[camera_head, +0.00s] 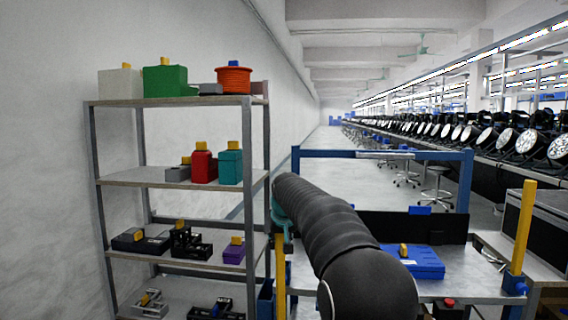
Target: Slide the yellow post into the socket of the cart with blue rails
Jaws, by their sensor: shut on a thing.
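My arm reaches forward from the bottom centre, and my gripper (284,228) is at its far end beside the shelf rack, mostly hidden by the arm. It is shut on an upright yellow post (280,277), which hangs below it; the post's lower end is near the bottom edge. The cart with blue rails (380,154) stands in the middle, its grey top partly behind my arm. A blue piece (265,298), perhaps a socket, shows just left of the held post; I cannot tell whether they touch. Another yellow post (524,228) stands in a blue socket (515,284) at the cart's right.
The shelf rack (175,101) on the left holds several boxes and parts, close to my gripper. A blue case (424,263) and a black panel (440,226) are on the cart.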

